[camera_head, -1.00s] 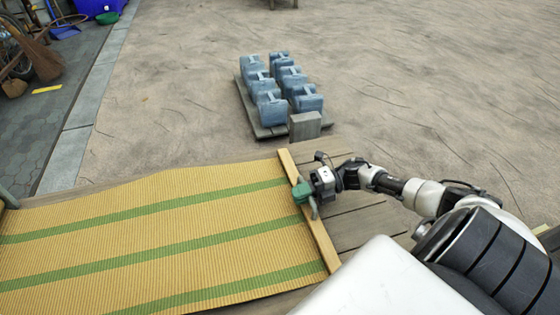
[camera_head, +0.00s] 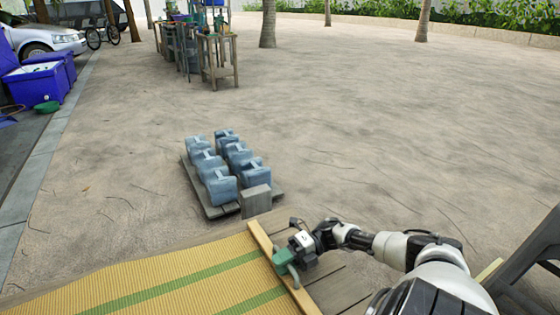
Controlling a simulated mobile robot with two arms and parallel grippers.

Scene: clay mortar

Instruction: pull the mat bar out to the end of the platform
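The mat bar (camera_head: 262,238) is a pale wooden strip along the right edge of the yellow mat (camera_head: 150,290), which has green stripes. A green handle (camera_head: 284,256) sits on the bar. My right gripper (camera_head: 290,254) is at this handle, with its fingers around or against it; the finger gap is too small to make out. The mat lies over the wooden platform (camera_head: 338,288), whose bare slats show to the right of the bar. My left gripper is not in view.
Blue-grey jugs (camera_head: 222,186) stand on a low pallet (camera_head: 196,190) beyond the platform, with a grey block (camera_head: 255,201) at its near end. A dark frame (camera_head: 530,262) stands at the right. Blue bins (camera_head: 35,83) and a wooden stand (camera_head: 218,60) are farther back. Open sandy ground lies around.

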